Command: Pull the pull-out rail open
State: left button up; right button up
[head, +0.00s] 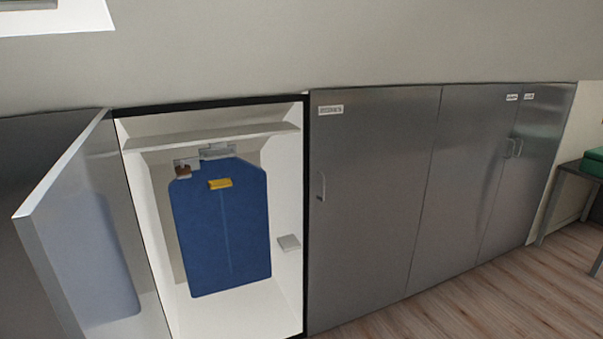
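An open cabinet (287,189) at the left holds a blue hanging piece (220,235) shaped like a garment or garment bag. A grey bracket-like part (217,151) sits above it, under the shelf, and looks like the pull-out rail; most of its length is hidden. A yellow block (220,183), perhaps a handle, shows in front of the blue piece near its top. A small brown part (183,171) is beside the bracket. How far the rail is out cannot be told. Neither of my grippers is in view.
The cabinet's grey door (85,220) stands swung open on the left. A white shelf (212,137) spans above the rail. Closed grey doors (372,205) line the right. The wooden floor (490,300) is clear; a table (570,168) stands far right.

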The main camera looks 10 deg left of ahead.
aim_at(224, 234)
jog(key=j+u, duration=0.3)
jog(key=j, duration=0.5)
jog(key=i+j+u, duration=0.25)
jog(key=j, duration=0.55)
jog(key=k+l, duration=0.2)
jog(key=k, duration=0.15)
jog(key=k+l, duration=0.1)
jog(key=l, duration=1.1)
jog(key=i+l, duration=0.9)
jog(key=k+l+z, duration=0.05)
jog(key=l, duration=0.05)
